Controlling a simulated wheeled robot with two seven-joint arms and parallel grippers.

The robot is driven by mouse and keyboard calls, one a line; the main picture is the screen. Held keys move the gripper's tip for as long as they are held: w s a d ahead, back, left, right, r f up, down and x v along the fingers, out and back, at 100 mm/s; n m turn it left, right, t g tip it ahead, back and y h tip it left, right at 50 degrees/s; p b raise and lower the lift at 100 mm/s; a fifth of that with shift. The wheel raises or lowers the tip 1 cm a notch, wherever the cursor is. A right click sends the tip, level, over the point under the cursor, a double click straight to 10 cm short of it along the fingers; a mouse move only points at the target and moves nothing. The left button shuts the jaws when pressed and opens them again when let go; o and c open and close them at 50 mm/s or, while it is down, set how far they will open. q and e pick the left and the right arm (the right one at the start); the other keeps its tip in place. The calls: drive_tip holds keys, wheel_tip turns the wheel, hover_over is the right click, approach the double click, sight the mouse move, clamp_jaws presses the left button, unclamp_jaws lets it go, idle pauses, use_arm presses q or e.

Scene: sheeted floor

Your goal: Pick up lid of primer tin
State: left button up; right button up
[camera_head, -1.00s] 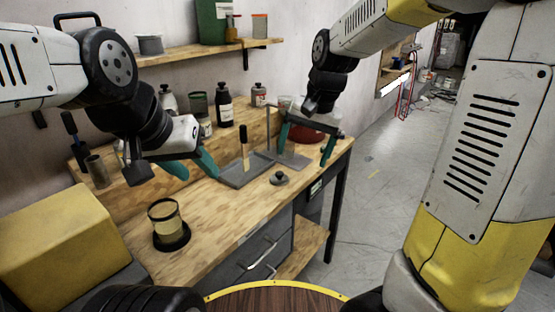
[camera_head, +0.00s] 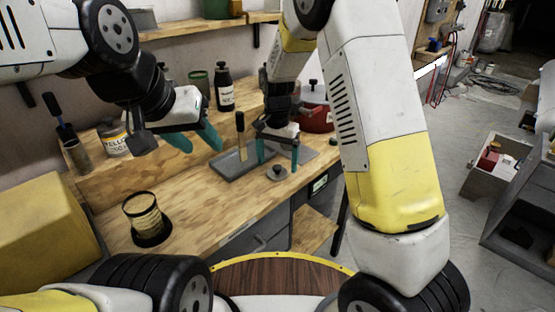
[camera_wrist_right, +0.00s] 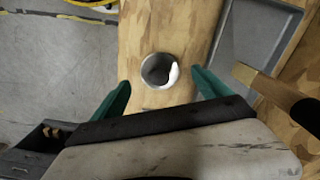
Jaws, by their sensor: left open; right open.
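A small grey round lid with a knob (camera_head: 277,173) lies on the wooden workbench near its front edge. It also shows in the right wrist view (camera_wrist_right: 159,71), between and beyond the fingertips. My right gripper (camera_head: 277,168) is open, pointing down over the lid, with one teal finger on each side; the lid is not gripped. In the right wrist view, the fingers (camera_wrist_right: 160,85) are spread wide around empty space. My left gripper (camera_head: 196,143) is open and empty above the bench, left of the grey tray. A label naming primer is not readable on any tin.

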wheel_tip(320, 180, down, 2)
drive_tip(key=shift+f, duration=0.15)
drive_tip(key=c, duration=1.4)
drive_tip(key=shift+c, duration=0.2)
